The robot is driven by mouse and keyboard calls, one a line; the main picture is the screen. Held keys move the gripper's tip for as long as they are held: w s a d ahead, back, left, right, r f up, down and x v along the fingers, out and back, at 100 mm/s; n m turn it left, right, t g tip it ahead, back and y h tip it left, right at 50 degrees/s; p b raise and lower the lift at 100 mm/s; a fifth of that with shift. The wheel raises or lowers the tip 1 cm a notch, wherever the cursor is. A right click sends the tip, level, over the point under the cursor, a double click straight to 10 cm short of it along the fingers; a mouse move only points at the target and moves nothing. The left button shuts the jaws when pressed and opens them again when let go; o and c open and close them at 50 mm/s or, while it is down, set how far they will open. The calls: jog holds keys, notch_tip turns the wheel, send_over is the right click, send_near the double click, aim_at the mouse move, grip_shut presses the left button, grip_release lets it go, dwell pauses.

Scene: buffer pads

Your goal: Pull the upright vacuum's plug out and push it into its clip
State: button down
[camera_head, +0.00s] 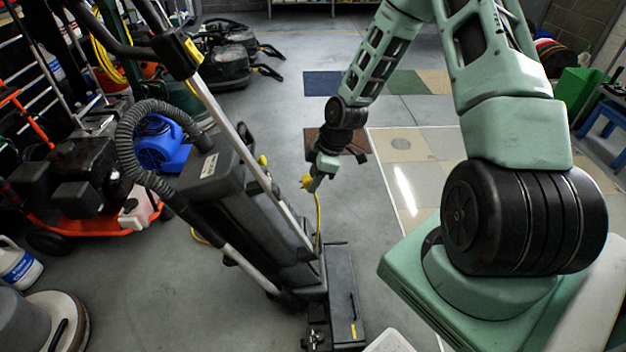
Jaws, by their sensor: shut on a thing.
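The upright vacuum (222,195) stands left of centre, a dark body with a long metal handle tube and a grey corrugated hose. My gripper (312,184) is just right of its body, pointing down and shut on the yellow plug (305,181). A yellow cord (319,222) hangs from the plug down toward the vacuum's base (342,290). A small yellow part (262,161) shows at the vacuum's right edge; I cannot tell if it is the clip. The plug's prongs are too small to make out.
A blue blower (160,145) and an orange-framed machine (90,190) crowd the left. A round floor machine (45,325) is at the lower left. Black machines (225,50) stand behind. Coloured floor mats (405,82) and pale tiles lie beyond my arm.

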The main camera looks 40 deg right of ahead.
jog(key=w+a+f+b, duration=0.2)
jog(key=w+a+b, duration=0.1)
jog(key=a, duration=0.1)
jog(key=shift+a, duration=0.35)
jog(key=shift+w+a+f, duration=0.2)
jog(key=shift+w+a, duration=0.25)
jog(key=shift+a, duration=0.1)
dwell(1.9)
jog(key=c, duration=0.9)
grip_release()
jog(key=p+v, duration=0.3)
jog(key=v, duration=1.4)
jog(key=shift+s+r, duration=0.1)
jog(key=shift+r, duration=0.1)
